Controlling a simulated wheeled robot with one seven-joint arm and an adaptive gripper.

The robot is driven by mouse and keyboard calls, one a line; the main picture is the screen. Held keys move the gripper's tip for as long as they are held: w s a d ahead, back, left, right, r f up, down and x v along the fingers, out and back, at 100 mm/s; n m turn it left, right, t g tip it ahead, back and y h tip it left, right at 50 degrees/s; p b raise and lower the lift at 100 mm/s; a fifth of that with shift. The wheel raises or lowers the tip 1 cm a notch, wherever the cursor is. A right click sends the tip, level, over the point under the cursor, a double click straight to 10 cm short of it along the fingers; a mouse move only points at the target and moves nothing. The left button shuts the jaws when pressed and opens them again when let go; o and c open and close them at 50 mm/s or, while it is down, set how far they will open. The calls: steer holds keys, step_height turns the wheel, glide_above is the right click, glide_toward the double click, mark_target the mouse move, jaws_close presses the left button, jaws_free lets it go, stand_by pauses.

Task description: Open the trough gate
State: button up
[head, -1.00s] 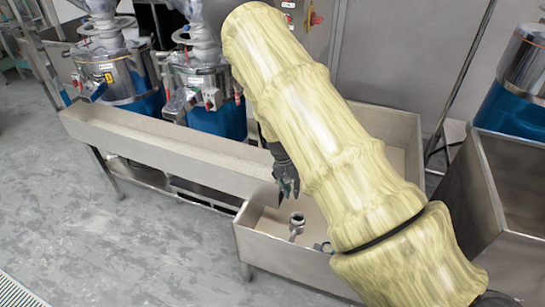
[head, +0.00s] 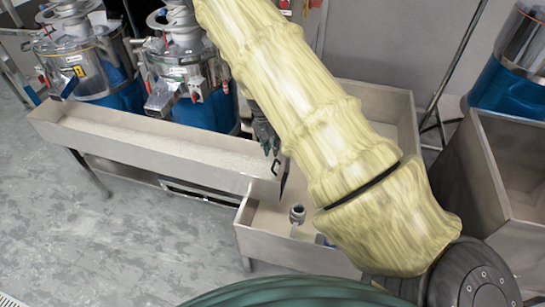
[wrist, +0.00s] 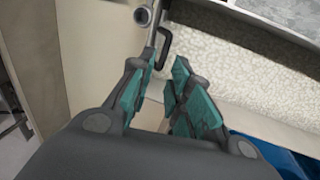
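The long metal trough (head: 150,148) holds pale grainy material and ends near the middle of the head view. Its gate (head: 284,180) is a thin plate at that right end, with a black handle (head: 276,168). In the wrist view the gate shows as a narrow edge (wrist: 154,28), with the bent black handle (wrist: 168,40) beside it. My gripper (head: 269,150) is just above the handle. In the wrist view its teal-padded fingers (wrist: 165,62) are apart, with the handle's near end close to the left fingertip. Whether they touch I cannot tell.
A lower metal bin (head: 262,240) with a pipe fitting (head: 297,214) in it stands below the trough's end. Blue-and-steel machines (head: 195,85) stand behind the trough. Another tall metal bin (head: 490,190) is at the right. The floor at left is clear.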

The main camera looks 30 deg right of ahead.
mark_target(276, 175)
steer(key=f, duration=0.2)
steer(key=f+p, duration=0.1)
steer(key=f, duration=0.1)
steer(key=d+f+p, duration=0.1)
steer(key=f, duration=0.1)
steer(key=shift+s+f, duration=0.15)
steer(key=shift+f, duration=0.25)
steer(key=shift+w+f, duration=0.2)
steer(key=shift+f, duration=0.1)
steer(key=shift+a, duration=0.1)
jaws_close()
